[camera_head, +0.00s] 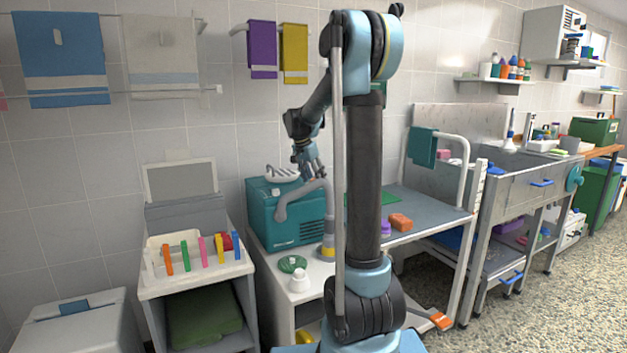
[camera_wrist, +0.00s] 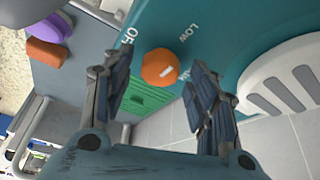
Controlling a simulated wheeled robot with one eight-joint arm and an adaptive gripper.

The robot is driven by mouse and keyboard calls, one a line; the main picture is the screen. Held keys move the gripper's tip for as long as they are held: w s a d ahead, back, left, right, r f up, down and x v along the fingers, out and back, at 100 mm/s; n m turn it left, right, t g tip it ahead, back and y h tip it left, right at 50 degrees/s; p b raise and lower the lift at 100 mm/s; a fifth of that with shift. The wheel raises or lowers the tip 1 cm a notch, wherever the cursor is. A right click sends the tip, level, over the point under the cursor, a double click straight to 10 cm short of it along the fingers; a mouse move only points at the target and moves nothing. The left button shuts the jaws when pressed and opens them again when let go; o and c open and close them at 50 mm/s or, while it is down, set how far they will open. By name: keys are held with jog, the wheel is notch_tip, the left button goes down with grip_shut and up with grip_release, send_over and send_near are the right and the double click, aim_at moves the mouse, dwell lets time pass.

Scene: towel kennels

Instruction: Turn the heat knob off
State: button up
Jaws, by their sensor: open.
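The heat knob (camera_wrist: 160,68) is a round orange dial with a short white mark, on the teal face of a box (camera_wrist: 215,22). An "OFF" label, partly hidden, lies to its left and "LOW" to its upper right. Another label beside my right finger is mostly hidden. The white mark sits right of the knob's centre; which label it points to is unclear. My gripper (camera_wrist: 162,66) is open, one finger on each side of the knob in the picture; contact is not visible. In the head view my gripper (camera_head: 312,176) is above the teal box (camera_head: 297,234); the knob is not discernible there.
A grey hose (camera_head: 283,205) curves in front of the box. An orange block (camera_head: 400,222) lies on the table to the right. A rack of coloured items (camera_head: 195,258) stands left.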

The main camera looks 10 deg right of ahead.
jog(key=shift+f, duration=0.15)
jog(key=c, duration=1)
jog(key=shift+c, duration=0.2)
jog(key=n, duration=0.2)
jog(key=n+t+y, duration=0.1)
jog(key=n, duration=0.1)
jog(key=shift+d+n, duration=0.2)
jog(key=shift+n, duration=0.1)
jog(key=n+y, duration=0.1)
jog(key=n, duration=0.1)
jog(key=n+y, duration=0.1)
jog(key=n, duration=0.1)
jog(key=shift+d+n+t, duration=0.1)
jog(key=shift+n+t, duration=0.2)
jog(key=shift+t, duration=0.1)
jog(key=n+y, duration=0.1)
jog(key=n, duration=0.3)
jog(key=shift+d+n+y, duration=0.1)
jog(key=shift+n+y, duration=0.2)
jog(key=shift+y, duration=0.1)
jog(key=shift+w+d+n+g+y, duration=0.1)
jog(key=shift+n+g+y, duration=0.25)
jog(key=shift+n, duration=0.7)
jog(key=shift+n+g+y, duration=0.15)
jog(key=shift+n+y, duration=0.3)
jog(key=shift+n, duration=0.6)
